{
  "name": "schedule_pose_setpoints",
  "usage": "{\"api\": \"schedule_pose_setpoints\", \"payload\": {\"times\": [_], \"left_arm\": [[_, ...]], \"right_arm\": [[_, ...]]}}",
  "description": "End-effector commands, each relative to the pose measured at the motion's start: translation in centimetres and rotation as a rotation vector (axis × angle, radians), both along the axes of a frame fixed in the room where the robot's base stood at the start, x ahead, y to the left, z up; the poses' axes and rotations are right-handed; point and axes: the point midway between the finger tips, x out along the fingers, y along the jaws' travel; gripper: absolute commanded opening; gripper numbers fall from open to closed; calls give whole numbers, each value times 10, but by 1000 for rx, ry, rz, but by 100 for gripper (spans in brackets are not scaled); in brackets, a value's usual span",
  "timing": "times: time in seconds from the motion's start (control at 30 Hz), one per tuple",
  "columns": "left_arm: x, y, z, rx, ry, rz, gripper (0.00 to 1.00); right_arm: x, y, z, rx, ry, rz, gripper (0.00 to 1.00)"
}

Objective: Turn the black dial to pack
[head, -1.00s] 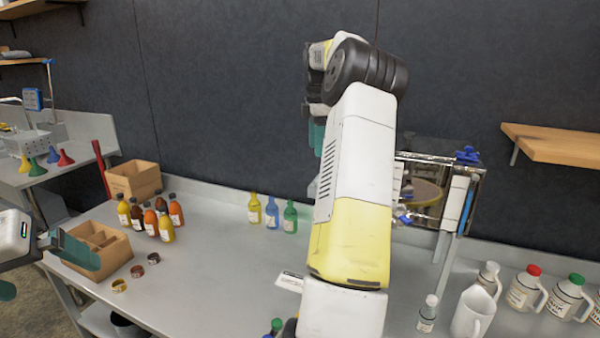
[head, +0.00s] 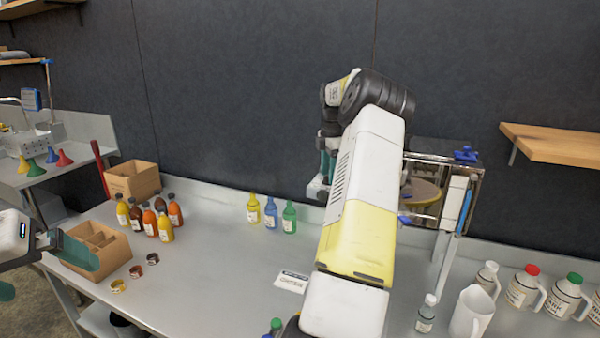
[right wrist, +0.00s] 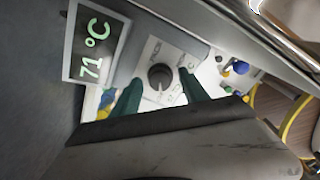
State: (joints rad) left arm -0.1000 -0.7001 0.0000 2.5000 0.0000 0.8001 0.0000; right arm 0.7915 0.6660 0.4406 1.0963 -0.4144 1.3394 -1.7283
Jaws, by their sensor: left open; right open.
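The black dial (right wrist: 160,76) sits on a white label plate in the right wrist view. Its lettering is small and tilted, and I cannot read which mark the dial points to. My right gripper (right wrist: 161,84) is open, with one green finger on each side of the dial in that view; I cannot tell whether they touch it. In the head view my right gripper (head: 326,168) is partly hidden by my arm, beside the evaporator (head: 428,190). My left gripper (head: 52,270) is open and empty at the left edge, near the open cardboard box.
A display (right wrist: 95,46) reading 71 °C is beside the dial plate. Blue and yellow parts (right wrist: 236,69) lie on its other side. Yellow, blue and green bottles (head: 271,212) stand at the table's back. Jugs (head: 525,288) stand at right. The table's middle is largely clear.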

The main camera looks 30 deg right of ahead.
Motion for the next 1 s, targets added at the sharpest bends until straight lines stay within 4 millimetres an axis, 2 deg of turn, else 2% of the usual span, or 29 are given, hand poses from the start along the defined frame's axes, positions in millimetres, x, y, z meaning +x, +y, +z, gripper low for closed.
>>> {"api": "schedule_pose_setpoints", "payload": {"times": [0.17, 0.4, 0.43, 0.77, 1.0], "left_arm": [[0, 0, 0, 0, 0, 0, 100], [0, 0, 0, 0, 0, 0, 100], [0, 0, 0, 0, 0, 0, 100], [0, 0, 0, 0, 0, 0, 100], [0, 0, 0, 0, 0, 0, 100]], "right_arm": [[0, 0, 0, 0, 0, 0, 50], [0, 0, 0, 0, 0, 0, 3], [0, 0, 0, 0, 0, 0, 0], [0, 0, 1, -1, -1, -34, 0], [1, 1, 1, -2, -1, -168, 0]]}}
